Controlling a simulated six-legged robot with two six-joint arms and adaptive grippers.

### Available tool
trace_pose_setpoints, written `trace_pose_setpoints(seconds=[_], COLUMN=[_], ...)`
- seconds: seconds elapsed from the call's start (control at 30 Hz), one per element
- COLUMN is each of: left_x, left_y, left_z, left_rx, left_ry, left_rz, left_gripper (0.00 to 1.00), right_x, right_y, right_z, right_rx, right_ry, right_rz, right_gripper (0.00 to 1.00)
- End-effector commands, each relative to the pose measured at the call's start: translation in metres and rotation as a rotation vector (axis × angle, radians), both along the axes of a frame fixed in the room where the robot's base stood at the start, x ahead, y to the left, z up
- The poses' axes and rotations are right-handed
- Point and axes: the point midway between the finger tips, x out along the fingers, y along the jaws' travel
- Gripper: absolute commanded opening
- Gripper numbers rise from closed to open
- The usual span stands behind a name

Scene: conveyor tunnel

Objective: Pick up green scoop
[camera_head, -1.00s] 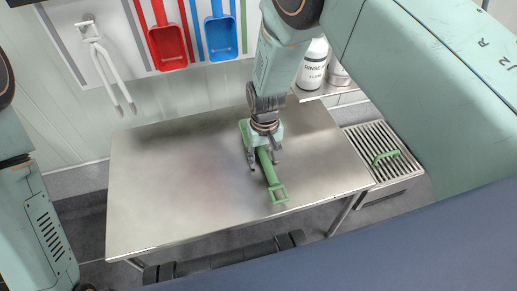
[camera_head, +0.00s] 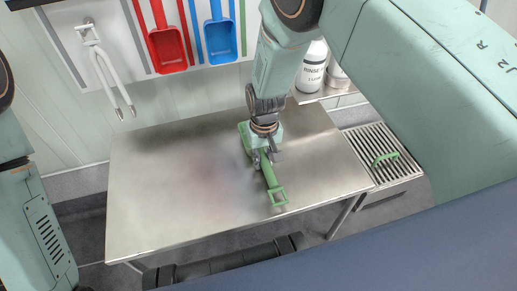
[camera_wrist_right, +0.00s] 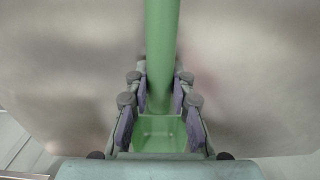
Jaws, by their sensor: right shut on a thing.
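The green scoop (camera_head: 270,178) lies on the steel table, its handle with a square loop end pointing toward the front edge. Its wider end is partly hidden under my right wrist. My right gripper (camera_head: 263,160) is over the scoop, with its fingers on both sides of the handle, shut on it. In the right wrist view the green handle (camera_wrist_right: 161,60) runs up between the finger pads of the right gripper (camera_wrist_right: 158,100), and part of the scoop's bowl shows between them. My left gripper is not in view; only part of my left arm shows at the left edge.
The steel table (camera_head: 170,190) is otherwise bare. On the wall hang a red scoop (camera_head: 166,48), a blue scoop (camera_head: 220,40) and white tongs (camera_head: 105,65). A rinse bottle (camera_head: 312,68) stands on a shelf behind. A slatted grate (camera_head: 375,140) with a green handle is at the right.

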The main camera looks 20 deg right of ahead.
Motion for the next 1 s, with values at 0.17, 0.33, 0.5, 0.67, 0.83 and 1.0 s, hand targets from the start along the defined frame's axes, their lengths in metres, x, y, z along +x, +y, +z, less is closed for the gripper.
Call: trace_pose_setpoints(seconds=[0.17, 0.33, 0.5, 0.67, 0.83, 1.0], left_x=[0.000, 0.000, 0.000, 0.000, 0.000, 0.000], left_y=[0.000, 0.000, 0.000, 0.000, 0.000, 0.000], left_z=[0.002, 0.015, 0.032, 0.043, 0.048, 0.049], left_rx=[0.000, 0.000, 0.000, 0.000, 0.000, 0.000], left_ry=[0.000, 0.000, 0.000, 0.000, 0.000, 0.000], left_rz=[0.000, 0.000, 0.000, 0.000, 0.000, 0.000], left_gripper=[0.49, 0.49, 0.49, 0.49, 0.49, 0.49], right_x=[0.001, 0.001, 0.001, 0.001, 0.001, 0.000], right_y=[0.000, 0.000, 0.000, 0.000, 0.000, 0.000], right_z=[0.004, 0.027, 0.061, 0.086, 0.099, 0.101], right_rx=[0.000, 0.000, -0.001, 0.000, 0.000, 0.000], right_ry=[-0.002, -0.003, -0.004, -0.003, -0.002, 0.000], right_rz=[0.000, 0.000, 0.001, 0.000, 0.001, 0.001], right_gripper=[0.00, 0.00, 0.00, 0.00, 0.00, 0.00])
